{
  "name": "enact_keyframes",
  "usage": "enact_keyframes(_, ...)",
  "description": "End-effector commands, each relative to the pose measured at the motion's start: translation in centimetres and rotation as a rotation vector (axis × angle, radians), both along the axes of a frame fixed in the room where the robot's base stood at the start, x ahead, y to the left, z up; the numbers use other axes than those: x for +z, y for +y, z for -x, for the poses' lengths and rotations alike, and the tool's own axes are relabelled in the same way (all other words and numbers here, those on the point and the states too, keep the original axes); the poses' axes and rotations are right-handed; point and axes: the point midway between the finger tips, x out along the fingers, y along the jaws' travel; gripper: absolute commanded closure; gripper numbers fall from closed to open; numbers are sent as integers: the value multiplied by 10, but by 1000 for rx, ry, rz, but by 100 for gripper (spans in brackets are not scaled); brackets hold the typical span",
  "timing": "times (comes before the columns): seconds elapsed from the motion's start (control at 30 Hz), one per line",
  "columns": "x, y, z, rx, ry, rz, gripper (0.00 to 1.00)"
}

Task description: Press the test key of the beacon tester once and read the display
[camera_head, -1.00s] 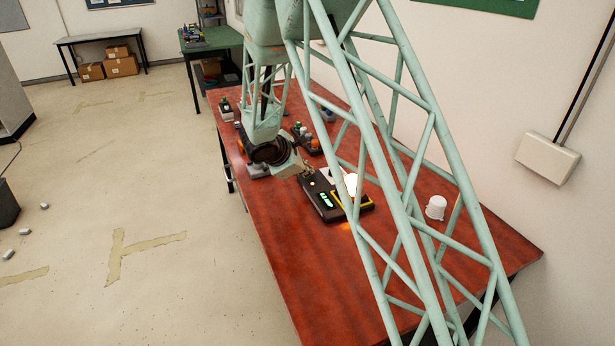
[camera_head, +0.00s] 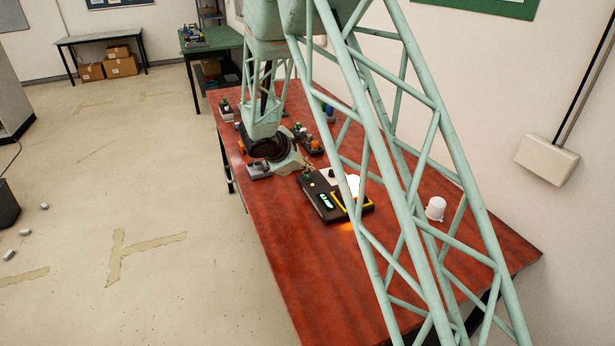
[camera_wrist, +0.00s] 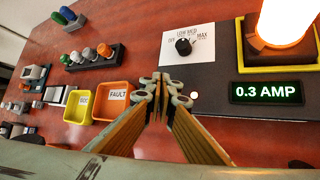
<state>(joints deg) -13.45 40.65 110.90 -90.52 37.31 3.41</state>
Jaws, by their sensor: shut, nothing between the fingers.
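The beacon tester (camera_head: 318,208) is a dark box on the red table. In the wrist view the tester (camera_wrist: 216,78) has a white card with a black dial (camera_wrist: 184,46), marked OFF, LOW, MED and MAX. Its green display (camera_wrist: 268,92) reads "0.3 AMP". A beacon (camera_wrist: 287,22) glows bright orange-white in a yellow-edged holder. A small round pale, red-rimmed button (camera_wrist: 194,95) is on the tester's face, right of my fingertips. My gripper (camera_wrist: 165,80) is shut and empty, apart from the button in the picture. It also shows in the head view (camera_head: 308,170) by the tester's far end.
A yellow bin (camera_wrist: 78,107) and an orange bin marked FAULT (camera_wrist: 117,100) stand left of the tester. A rack (camera_wrist: 92,60) with several coloured-cap parts is behind them. A white tub (camera_head: 435,208) stands right of the tester. The table's near end is clear.

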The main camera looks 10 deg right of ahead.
Motion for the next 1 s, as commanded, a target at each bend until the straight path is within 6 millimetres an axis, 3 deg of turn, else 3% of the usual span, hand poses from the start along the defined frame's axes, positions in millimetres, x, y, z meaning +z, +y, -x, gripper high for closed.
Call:
enact_keyframes(0.47,2,0,0,0,0,0,100)
enact_keyframes(1.0,33,0,0,0,0,0,100)
